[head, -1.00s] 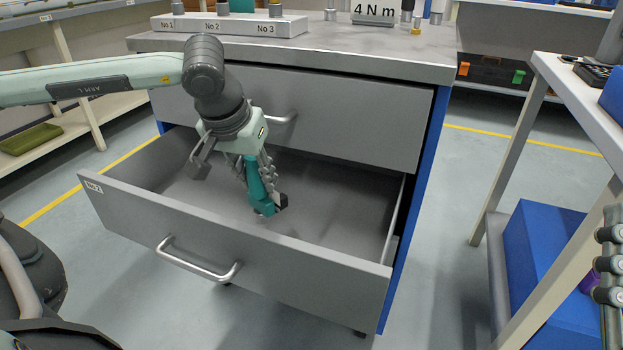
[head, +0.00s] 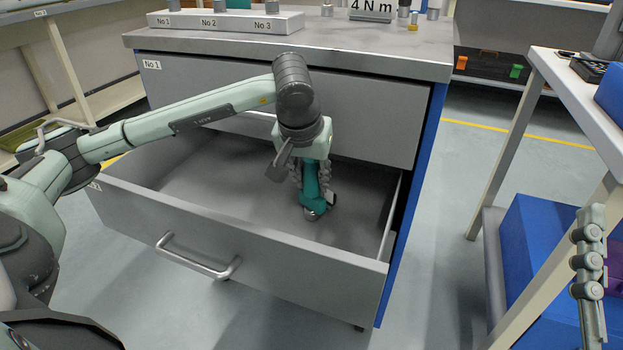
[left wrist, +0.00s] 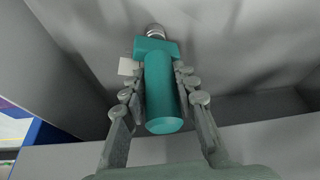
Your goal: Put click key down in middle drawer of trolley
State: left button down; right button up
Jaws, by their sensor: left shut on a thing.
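The click key (head: 312,187) is a teal tool with a dark grey end. My left gripper (head: 309,180) is shut on it and holds it upright, dark end down, inside the open drawer (head: 210,245). In the left wrist view the teal key (left wrist: 162,95) sits between the two fingers of my left gripper (left wrist: 160,100), its metal tip pointing away. I cannot tell whether its end touches the drawer floor. My right gripper (head: 588,262) shows only in part at the right edge.
The drawer looks otherwise empty. A shut drawer front labelled No 1 (head: 152,64) is above it. The trolley top (head: 400,50) bears a numbered stand (head: 225,22). A table (head: 560,90) and blue box (head: 530,240) stand to the right.

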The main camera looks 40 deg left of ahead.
pick_arm(q)
jog(key=shift+f, duration=0.1)
jog(key=c, duration=1.2)
grip_release()
pick_arm(e)
jog(key=shift+s+d+r, duration=0.1)
jog(key=shift+r, duration=0.1)
pick_arm(q)
jog(key=shift+p+v, duration=1.05)
jog(key=shift+v, duration=5.05)
pick_arm(e)
notch_tip(320, 180, down, 6)
jog(key=w+g+h, duration=0.1)
jog(key=w+g, duration=0.1)
jog(key=g, duration=0.1)
jog(key=shift+a+g, duration=0.3)
jog(key=shift+r, duration=0.1)
